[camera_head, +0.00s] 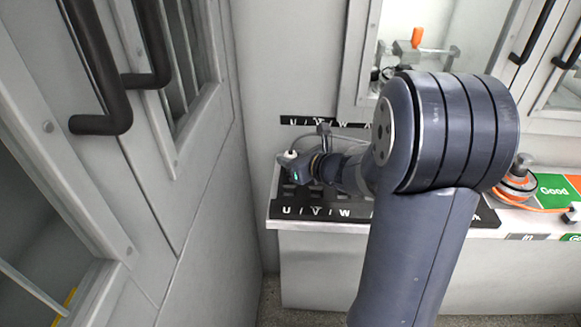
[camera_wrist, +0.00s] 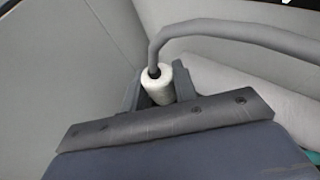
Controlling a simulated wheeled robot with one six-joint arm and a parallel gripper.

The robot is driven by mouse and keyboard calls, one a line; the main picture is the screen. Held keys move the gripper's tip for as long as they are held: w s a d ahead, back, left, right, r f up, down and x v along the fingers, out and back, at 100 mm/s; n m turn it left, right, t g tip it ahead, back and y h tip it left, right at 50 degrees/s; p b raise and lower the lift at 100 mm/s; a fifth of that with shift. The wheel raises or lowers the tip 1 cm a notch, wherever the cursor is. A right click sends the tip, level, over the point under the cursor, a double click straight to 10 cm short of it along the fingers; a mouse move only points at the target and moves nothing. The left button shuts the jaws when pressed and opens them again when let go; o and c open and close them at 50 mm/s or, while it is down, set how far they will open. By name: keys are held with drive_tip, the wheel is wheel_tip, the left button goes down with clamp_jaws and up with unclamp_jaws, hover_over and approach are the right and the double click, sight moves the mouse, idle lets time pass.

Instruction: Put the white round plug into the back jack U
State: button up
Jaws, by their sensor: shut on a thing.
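The white round plug (camera_head: 289,155) is held at the tip of my gripper (camera_head: 292,163), over the left end of the jack panel. In the wrist view, my gripper (camera_wrist: 157,92) is shut on the plug (camera_wrist: 165,88), one grey finger on each side. A grey cable (camera_wrist: 230,31) leaves the plug's top and bends off to the right. The back label strip with U, V, W (camera_head: 318,122) is on the wall side, its U at the left end. I cannot make out the back jack U itself or the plug's lower end.
The front label strip with U, V, W (camera_head: 318,211) runs along the bench's front edge. My arm hides the panel's right part. A grey cabinet with black handles (camera_head: 100,123) stands close at left. An orange-and-grey device (camera_head: 517,182) stands near the green "Good" area (camera_head: 556,190) at right.

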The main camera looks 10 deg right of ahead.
drive_tip(key=shift+f, duration=0.85)
drive_tip(key=shift+f+b, duration=0.2)
drive_tip(key=shift+b, duration=0.1)
drive_tip(key=o, duration=1)
drive_tip(key=shift+r, duration=0.1)
drive_tip(key=shift+r+p, duration=0.2)
drive_tip(key=shift+p, duration=0.1)
drive_tip(key=p+v, duration=0.2)
drive_tip(key=v, duration=1)
drive_tip(key=shift+d+f, duration=0.1)
drive_tip(key=shift+f, duration=0.05)
